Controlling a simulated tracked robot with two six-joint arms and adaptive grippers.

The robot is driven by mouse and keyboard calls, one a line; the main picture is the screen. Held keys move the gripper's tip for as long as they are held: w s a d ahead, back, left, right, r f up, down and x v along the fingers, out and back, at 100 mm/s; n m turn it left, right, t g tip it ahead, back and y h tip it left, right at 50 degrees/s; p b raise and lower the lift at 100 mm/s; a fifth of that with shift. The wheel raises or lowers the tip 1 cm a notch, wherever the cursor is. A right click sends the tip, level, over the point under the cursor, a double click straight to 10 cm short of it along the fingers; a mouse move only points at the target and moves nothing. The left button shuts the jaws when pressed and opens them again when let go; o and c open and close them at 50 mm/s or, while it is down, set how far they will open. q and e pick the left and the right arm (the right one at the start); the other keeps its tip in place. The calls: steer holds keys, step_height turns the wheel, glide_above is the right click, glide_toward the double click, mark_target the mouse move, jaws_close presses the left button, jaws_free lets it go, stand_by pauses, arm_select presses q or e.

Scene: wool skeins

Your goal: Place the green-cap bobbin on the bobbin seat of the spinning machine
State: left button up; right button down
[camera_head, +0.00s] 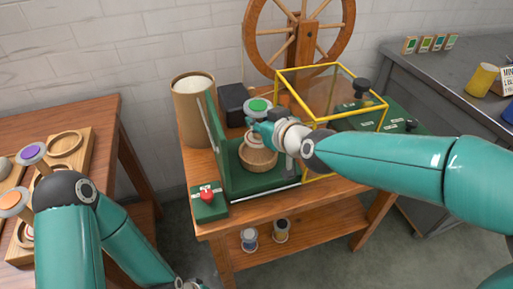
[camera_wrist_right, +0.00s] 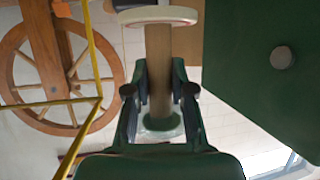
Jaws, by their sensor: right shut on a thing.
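The green-cap bobbin (camera_head: 258,105) is upright over the green bed of the spinning machine (camera_head: 235,186). My right gripper (camera_head: 262,127) is shut on it, below the cap. In the right wrist view, the two fingers (camera_wrist_right: 159,92) press on both sides of the bobbin's brown core (camera_wrist_right: 159,60); its pale flange and green cap (camera_wrist_right: 160,122) show at either end. A round wooden piece (camera_head: 258,157) on the machine bed lies below the bobbin. Whether they touch, I cannot tell.
A green upright panel (camera_head: 215,140) stands left of the bobbin, a yellow frame (camera_head: 343,70) right of it. A red button (camera_head: 207,195) is at the front. A wooden rack (camera_head: 78,160) holds purple-cap (camera_head: 31,153) and orange-cap (camera_head: 12,202) bobbins. A spinning wheel (camera_head: 252,40) stands behind.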

mark_target(259, 137)
step_height(259, 137, down, 5)
steer(key=shift+r+b, duration=0.1)
steer(key=shift+b, duration=0.9)
steer(key=shift+f, duration=0.2)
steer(key=c, duration=1)
jaws_free()
steer(key=shift+r, duration=0.1)
